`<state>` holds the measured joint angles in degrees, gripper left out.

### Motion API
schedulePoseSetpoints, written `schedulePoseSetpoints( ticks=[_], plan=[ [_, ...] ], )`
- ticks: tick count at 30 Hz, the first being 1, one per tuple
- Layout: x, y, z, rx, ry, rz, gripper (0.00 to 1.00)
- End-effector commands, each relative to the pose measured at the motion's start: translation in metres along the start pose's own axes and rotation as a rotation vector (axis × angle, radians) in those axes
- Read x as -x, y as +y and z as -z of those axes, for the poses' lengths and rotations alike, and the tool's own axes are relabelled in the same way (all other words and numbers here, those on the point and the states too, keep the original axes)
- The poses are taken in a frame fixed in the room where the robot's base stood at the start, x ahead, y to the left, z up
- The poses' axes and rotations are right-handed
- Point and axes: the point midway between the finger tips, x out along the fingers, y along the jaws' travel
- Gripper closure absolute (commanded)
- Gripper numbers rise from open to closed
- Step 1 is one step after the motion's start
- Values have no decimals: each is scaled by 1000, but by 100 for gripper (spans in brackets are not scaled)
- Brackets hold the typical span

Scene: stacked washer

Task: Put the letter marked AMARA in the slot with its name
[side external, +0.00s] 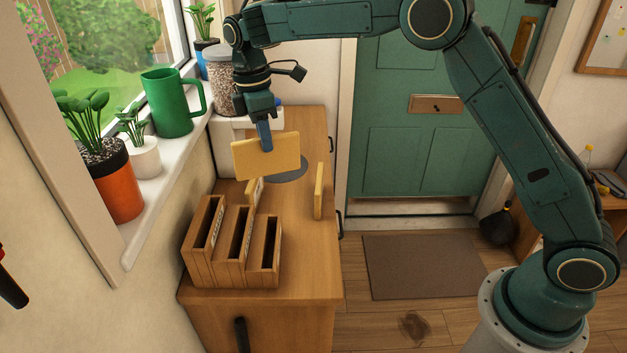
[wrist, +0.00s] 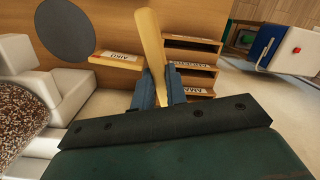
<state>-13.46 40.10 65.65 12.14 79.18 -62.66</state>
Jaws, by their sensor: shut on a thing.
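My gripper (side external: 267,143) is shut on a pale yellow letter (side external: 283,158), holding it upright above the cabinet top. In the wrist view, my gripper (wrist: 160,82) pinches the letter (wrist: 150,42), seen nearly edge-on; its name cannot be read. A wooden rack (side external: 232,277) with three stepped slots stands apart, nearer the side camera. The rack also shows in the wrist view (wrist: 192,56), with white name labels; the lowest one seems to read AMARA. A second letter (side external: 319,191) stands on edge at the cabinet's right. A third letter (side external: 255,192) with a label stands behind the rack.
The wooden cabinet (side external: 300,262) has a dark round disc (side external: 290,168) on top, below the held letter. The cabinet top right of the rack is clear.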

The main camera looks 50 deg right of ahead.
Motion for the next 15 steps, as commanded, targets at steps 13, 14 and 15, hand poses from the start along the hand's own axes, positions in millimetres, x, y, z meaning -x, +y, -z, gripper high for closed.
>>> schedulePoseSetpoints(
  ticks=[13, 14, 15],
  plan=[
    [12, -16, 42, 386, -13, -39, 100],
    [13, -17, 44, 412, -14, -41, 100],
    [14, -19, 48, 450, -15, -44, 100]
  ],
)
